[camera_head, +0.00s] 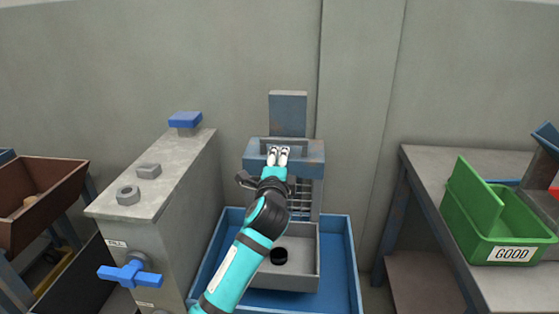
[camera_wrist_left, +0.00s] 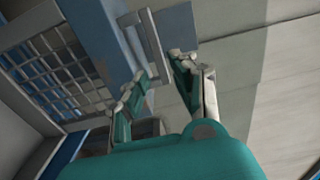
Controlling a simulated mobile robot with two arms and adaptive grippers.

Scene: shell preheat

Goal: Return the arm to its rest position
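My left arm (camera_head: 239,264), teal and black, reaches up from the bottom of the head view. Its gripper (camera_head: 278,154) is in front of the blue-grey machine (camera_head: 258,152) with an upright plate. My right gripper is in neither view.
A grey cabinet (camera_head: 170,190) with a blue valve handle (camera_head: 130,273) stands close left of the arm. A blue tray (camera_head: 347,262) holding a grey box (camera_head: 304,276) lies below. A bench (camera_head: 425,178) with a green GOOD bin (camera_head: 480,235) is right; brown bins (camera_head: 40,205) are far left.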

